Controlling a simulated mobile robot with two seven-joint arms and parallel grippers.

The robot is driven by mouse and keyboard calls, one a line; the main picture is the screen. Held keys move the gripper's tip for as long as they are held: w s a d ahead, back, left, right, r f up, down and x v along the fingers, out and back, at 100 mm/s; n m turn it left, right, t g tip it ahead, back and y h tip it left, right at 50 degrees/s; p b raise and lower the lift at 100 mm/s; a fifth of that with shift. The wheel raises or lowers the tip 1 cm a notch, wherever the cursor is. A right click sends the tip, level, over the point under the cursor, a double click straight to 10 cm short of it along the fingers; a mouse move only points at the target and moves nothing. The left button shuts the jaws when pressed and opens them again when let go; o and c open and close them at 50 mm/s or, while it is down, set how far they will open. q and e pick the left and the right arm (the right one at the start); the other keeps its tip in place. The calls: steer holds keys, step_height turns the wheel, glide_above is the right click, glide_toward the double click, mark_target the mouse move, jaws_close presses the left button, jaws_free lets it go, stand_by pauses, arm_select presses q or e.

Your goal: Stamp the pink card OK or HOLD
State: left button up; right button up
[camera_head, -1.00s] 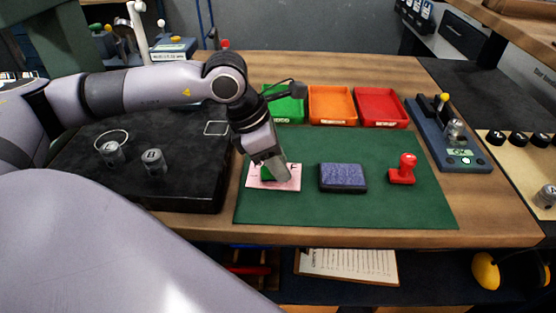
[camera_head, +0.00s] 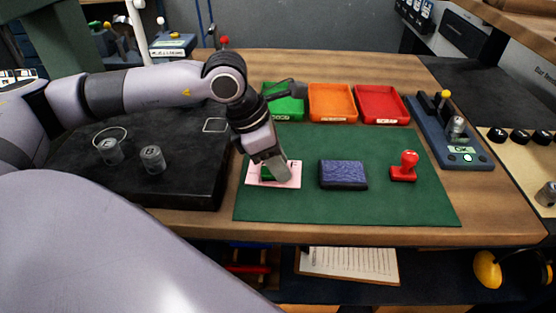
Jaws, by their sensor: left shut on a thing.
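The pink card (camera_head: 289,182) lies flat on the left part of the green mat (camera_head: 345,207). My left gripper (camera_head: 274,172) is over the card, pointing down, shut on a green stamp (camera_head: 266,174). The stamp is mostly hidden by the gripper, and I cannot tell whether it touches the card. A blue ink pad (camera_head: 343,174) in a dark case lies right of the card. A red stamp (camera_head: 404,167) stands upright on the mat farther right. My right gripper is not in view.
Green (camera_head: 284,114), orange (camera_head: 332,119) and red (camera_head: 382,121) trays stand behind the mat. A black slab (camera_head: 190,180) with two grey cylinders is at left. A blue fixture (camera_head: 475,161) with an OK display stands at right. The mat's front is clear.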

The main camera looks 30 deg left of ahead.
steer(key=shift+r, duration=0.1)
arm_select(q)
steer(key=shift+r+p, duration=1.95)
steer(key=shift+r, duration=1.55)
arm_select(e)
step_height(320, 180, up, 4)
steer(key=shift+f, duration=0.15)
arm_select(q)
steer(key=shift+w, duration=0.15)
